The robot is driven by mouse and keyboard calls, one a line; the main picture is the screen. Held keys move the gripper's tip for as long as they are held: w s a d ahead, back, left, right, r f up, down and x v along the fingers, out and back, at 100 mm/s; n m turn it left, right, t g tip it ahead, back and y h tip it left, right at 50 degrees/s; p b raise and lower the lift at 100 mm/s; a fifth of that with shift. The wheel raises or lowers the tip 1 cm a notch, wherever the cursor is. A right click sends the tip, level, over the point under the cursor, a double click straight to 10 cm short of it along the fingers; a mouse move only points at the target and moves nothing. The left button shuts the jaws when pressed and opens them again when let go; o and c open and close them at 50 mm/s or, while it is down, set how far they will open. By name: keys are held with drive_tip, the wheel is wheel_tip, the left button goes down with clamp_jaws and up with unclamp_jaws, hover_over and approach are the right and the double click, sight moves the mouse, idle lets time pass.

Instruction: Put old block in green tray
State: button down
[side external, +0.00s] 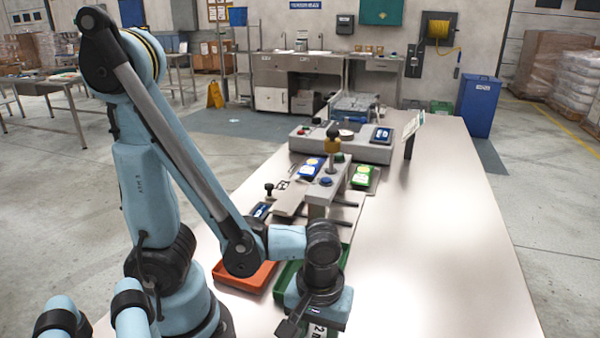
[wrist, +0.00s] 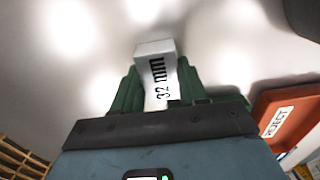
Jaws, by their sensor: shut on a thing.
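A white block (wrist: 157,75) marked "32 mm" is held between the green fingers of my gripper (wrist: 157,88) in the wrist view. Bare pale table top lies around the block in that view. In the side view my gripper (side external: 312,318) is low at the bottom centre, on the near side of the green tray, and only a bit of the block (side external: 318,331) shows below it. The green tray (side external: 285,281) lies on the table behind my wrist, which hides much of it. The side view does not show clearly whether the block touches the table.
An orange tray (side external: 258,281) sits left of the green one; its "REJECT" label shows in the wrist view (wrist: 279,121). A grey stand (side external: 318,197) with knobs and a grey weigher (side external: 362,150) are farther back. The table's right side (side external: 440,240) is clear.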

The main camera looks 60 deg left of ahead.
drive_tip(key=shift+r, duration=0.1)
drive_tip(key=shift+r, duration=0.75)
drive_tip(key=r, duration=0.2)
drive_tip(key=shift+s+d+r, duration=0.25)
drive_tip(key=shift+s+r, duration=0.1)
drive_tip(key=s+d+r, duration=0.6)
drive_tip(key=s, duration=0.2)
drive_tip(key=r, duration=0.1)
hover_over(312, 328)
drive_tip(key=w+a+f, duration=0.1)
drive_tip(key=a+f, duration=0.1)
drive_tip(key=a, duration=0.1)
drive_tip(key=w+a+f, duration=0.2)
drive_tip(key=a, duration=0.2)
drive_tip(key=w+a+f, duration=0.1)
drive_tip(key=a+f, duration=0.1)
drive_tip(key=a, duration=0.1)
drive_tip(key=shift+w+a+f, duration=0.25)
drive_tip(key=shift+a+f, duration=0.05)
drive_tip(key=shift+f, duration=2.05)
